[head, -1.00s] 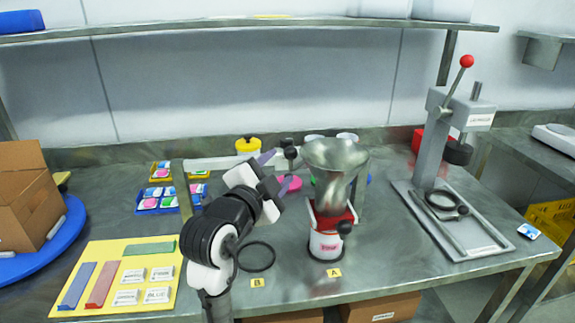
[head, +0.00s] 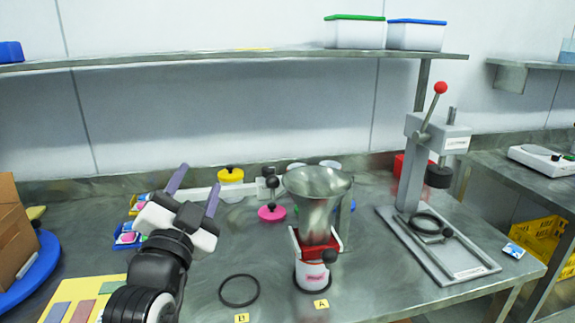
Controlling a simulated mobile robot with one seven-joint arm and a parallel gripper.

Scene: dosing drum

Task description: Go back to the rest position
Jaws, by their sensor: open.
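My gripper (head: 195,183) is in the left half of the head view, raised above the bench. Its two purple-grey fingers are spread apart and point up and away from me. Nothing shows between them. My black and white wrist and arm rise from the bottom edge and hide part of the bench and of the yellow board (head: 70,300). The metal hopper (head: 318,195) on its red and white base (head: 313,265) stands to the right of my gripper, apart from it.
A black ring (head: 239,290) lies on the bench by the B label. A lever press (head: 420,170) with a red knob stands right. A shelf (head: 230,60) spans the back wall. A blue turntable (head: 30,275) with a carton is at left. Bench between hopper and press is clear.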

